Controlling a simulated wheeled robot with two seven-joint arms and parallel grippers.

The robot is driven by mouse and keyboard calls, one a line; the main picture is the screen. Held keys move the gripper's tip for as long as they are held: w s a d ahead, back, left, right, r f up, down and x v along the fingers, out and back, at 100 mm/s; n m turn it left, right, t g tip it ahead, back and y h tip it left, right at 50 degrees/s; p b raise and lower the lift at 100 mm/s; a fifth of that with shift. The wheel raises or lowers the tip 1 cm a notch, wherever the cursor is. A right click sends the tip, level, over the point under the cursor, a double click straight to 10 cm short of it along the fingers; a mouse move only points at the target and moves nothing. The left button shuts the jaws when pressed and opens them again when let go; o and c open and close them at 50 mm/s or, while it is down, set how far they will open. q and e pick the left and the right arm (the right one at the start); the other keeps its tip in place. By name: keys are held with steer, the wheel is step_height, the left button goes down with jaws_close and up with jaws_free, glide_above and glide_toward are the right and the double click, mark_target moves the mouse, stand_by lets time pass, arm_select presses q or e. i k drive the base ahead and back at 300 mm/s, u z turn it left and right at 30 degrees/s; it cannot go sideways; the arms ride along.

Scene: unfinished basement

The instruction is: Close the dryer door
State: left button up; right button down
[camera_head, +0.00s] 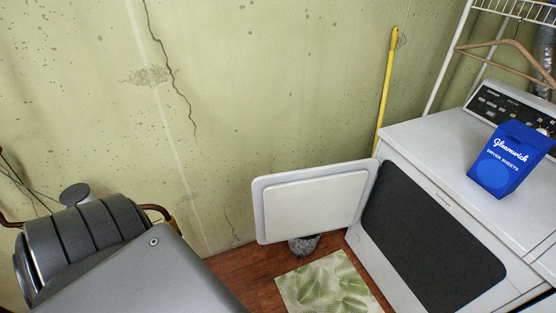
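The white dryer (420,140) stands at the right. Its dark rectangular opening (430,240) faces front-left. The dryer door (315,204) is open, swung out to the left from the left edge of the opening, with its pale inner panel showing. Neither of my grippers is in view, so I cannot see where they are relative to the door.
A blue dryer sheets box (510,158) sits on top of the dryer. A leaf-patterned mat (325,287) lies on the wooden floor before it. A small grey object (303,245) is partly hidden below the door. A yellow pole (387,90) leans against the wall.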

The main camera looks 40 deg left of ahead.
mark_target(294, 204)
steer(key=i, duration=1.05)
steer(key=u, duration=0.05)
